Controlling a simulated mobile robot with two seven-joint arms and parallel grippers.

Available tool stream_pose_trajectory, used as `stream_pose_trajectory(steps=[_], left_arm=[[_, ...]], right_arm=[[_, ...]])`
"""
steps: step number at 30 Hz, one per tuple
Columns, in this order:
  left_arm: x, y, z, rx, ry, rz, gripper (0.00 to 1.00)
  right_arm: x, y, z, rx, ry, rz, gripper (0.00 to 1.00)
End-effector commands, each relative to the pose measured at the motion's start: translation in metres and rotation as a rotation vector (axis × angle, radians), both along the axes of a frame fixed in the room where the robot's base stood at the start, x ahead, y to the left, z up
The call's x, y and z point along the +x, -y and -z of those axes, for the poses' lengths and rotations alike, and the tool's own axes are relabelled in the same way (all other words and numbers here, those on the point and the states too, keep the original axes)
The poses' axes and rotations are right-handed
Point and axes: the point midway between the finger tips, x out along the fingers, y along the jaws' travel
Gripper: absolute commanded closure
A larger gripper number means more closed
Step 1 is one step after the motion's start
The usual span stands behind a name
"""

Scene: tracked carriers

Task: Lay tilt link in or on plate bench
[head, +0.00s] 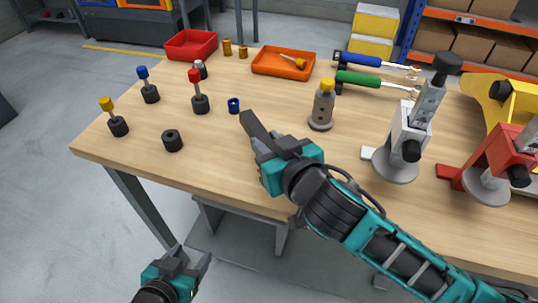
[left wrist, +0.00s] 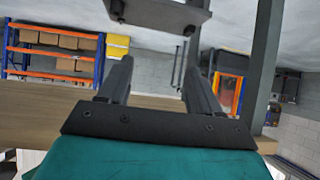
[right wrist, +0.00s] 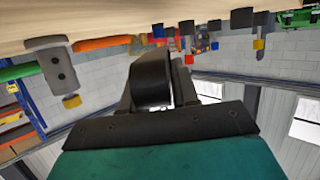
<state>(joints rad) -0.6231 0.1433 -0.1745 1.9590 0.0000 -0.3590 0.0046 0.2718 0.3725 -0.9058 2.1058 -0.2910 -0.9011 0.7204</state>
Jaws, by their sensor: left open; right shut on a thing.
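My right gripper (head: 268,138) is above the front part of the wooden bench top (head: 225,170), which I take for the plate bench. It is shut on a dark piece, taken for the tilt link; in the right wrist view this tilt link (right wrist: 152,80) is black with a rounded end, between the fingers. In the head view the fingers and arm partly hide it, and its full shape cannot be told. My left gripper (head: 188,268) is open and empty, low in front of the bench edge; its two parted fingers also show in the left wrist view (left wrist: 158,85).
Behind are an orange tray (head: 268,70) and a red tray (head: 190,58).

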Motion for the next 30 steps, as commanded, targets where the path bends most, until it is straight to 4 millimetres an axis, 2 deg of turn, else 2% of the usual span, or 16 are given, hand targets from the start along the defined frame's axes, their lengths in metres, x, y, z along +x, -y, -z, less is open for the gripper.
stream_pose_trajectory(steps=[1, 5, 13, 28, 29, 30], left_arm=[[0.002, 0.001, 0.003, -0.001, 0.004, 0.001, 0.36], [0.006, 0.003, 0.000, -0.006, 0.011, 0.004, 0.36], [0.007, 0.003, -0.002, -0.008, 0.012, 0.004, 0.36], [0.005, 0.004, 0.004, -0.009, 0.004, 0.006, 0.36], [0.005, 0.004, 0.004, -0.009, 0.004, 0.006, 0.36], [0.006, 0.004, 0.004, -0.010, 0.005, 0.007, 0.36]], right_arm=[[0.000, 0.000, 0.011, 0.000, 0.000, 0.001, 1.00], [0.000, 0.000, 0.026, 0.001, 0.002, 0.000, 1.00], [0.000, 0.000, 0.026, 0.003, 0.003, -0.001, 1.00], [0.000, 0.000, 0.037, 0.003, 0.003, 0.000, 1.00], [0.000, 0.000, 0.039, 0.000, -0.001, 0.001, 0.69], [0.000, 0.000, 0.039, 0.000, -0.001, 0.001, 0.65]])
